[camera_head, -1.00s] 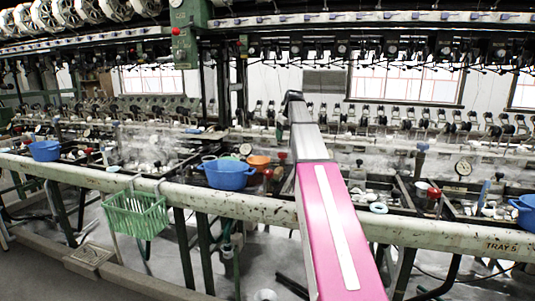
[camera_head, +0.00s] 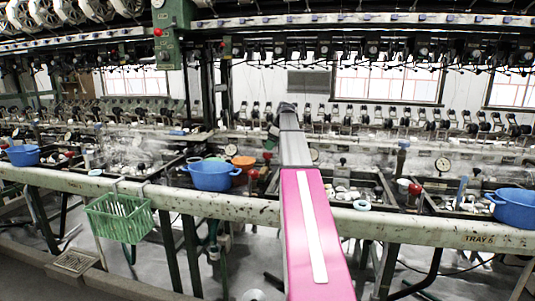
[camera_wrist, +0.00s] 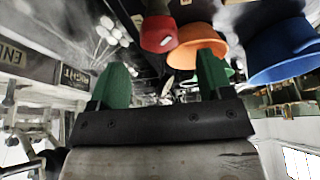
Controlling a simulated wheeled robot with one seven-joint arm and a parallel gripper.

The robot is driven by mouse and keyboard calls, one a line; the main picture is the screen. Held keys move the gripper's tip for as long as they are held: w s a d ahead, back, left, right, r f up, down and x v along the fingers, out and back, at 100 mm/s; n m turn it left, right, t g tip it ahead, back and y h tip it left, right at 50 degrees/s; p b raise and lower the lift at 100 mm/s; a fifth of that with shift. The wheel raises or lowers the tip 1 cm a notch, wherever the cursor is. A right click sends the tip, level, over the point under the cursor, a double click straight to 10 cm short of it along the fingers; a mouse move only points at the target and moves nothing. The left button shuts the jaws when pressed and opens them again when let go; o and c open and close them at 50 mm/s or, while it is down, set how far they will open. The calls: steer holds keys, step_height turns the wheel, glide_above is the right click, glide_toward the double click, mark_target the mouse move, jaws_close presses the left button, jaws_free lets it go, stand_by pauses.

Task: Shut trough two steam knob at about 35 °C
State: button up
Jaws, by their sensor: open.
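A red knob (camera_head: 253,174) stands right of the middle blue pot (camera_head: 212,175) at the trough's front. A red knob (camera_wrist: 158,35) also shows large in the wrist view, beyond the fingertips and beside the orange bowl (camera_wrist: 195,42). My gripper (camera_wrist: 160,78) has green fingers spread apart with nothing between them; it does not touch the knob. Another red knob (camera_head: 415,189) stands further right, near a round dial gauge (camera_head: 442,164). The gauge reading is too small to tell. I cannot tell which knob belongs to trough two.
A pale rail (camera_head: 420,227) runs along the trough fronts, with a green basket (camera_head: 120,217) hanging from it. Blue pots stand at the left (camera_head: 22,155) and right (camera_head: 515,207). Reeling machinery hangs overhead.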

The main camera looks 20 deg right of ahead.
mark_target(268, 153)
steer(key=shift+x, duration=2.3)
steer(key=c, duration=0.9)
